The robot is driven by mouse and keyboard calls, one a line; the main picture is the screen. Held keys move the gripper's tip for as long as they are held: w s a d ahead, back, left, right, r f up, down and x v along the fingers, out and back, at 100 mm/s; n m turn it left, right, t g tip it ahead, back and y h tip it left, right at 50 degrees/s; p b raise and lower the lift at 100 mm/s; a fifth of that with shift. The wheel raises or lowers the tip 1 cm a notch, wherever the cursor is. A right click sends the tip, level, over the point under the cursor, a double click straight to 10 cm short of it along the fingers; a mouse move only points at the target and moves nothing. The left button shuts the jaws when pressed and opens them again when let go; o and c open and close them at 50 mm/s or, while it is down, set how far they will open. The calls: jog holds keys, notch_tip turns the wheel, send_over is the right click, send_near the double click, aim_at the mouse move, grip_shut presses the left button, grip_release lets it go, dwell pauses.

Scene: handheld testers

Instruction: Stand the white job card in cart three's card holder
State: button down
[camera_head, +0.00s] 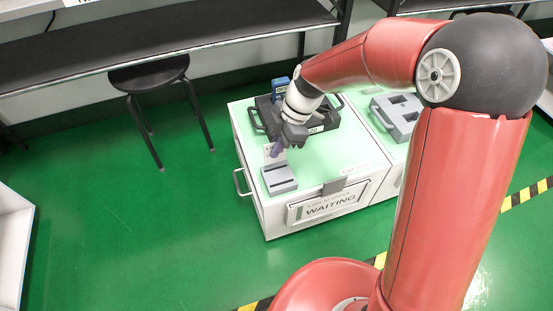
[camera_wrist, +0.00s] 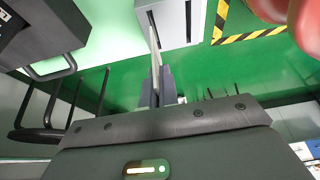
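The white job card (camera_head: 271,150) stands out from my gripper (camera_head: 281,148) above the cart top in the head view. In the wrist view the card (camera_wrist: 153,42) is seen nearly edge-on between the two dark fingers of my gripper (camera_wrist: 159,88), which are shut on it. The grey card holder (camera_head: 279,179), a slotted block, sits on the cart (camera_head: 313,165) near its front left corner. My gripper is behind and above the holder, with the card apart from it. The holder (camera_wrist: 172,20) also shows at the top of the wrist view. I cannot read a cart number.
A dark handled tray (camera_head: 322,120) and a blue device (camera_head: 280,86) are behind my gripper on the cart. A WAITING sign (camera_head: 330,204) is on its front. A second grey tray (camera_head: 397,112) lies to the right. A black stool (camera_head: 150,75) stands left; green floor is clear there.

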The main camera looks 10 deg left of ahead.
aim_at(277, 159)
jog(key=shift+f+b, duration=0.35)
jog(key=shift+f, duration=2)
jog(key=shift+f, duration=0.2)
jog(key=c, duration=1.7)
grip_release()
jog(key=shift+r, duration=0.1)
jog(key=shift+r, duration=0.1)
jog(key=p+v, duration=0.1)
jog(key=v, duration=1.1)
jog(key=shift+a+p, duration=0.1)
jog(key=shift+p, duration=0.3)
jog(key=shift+r, duration=0.15)
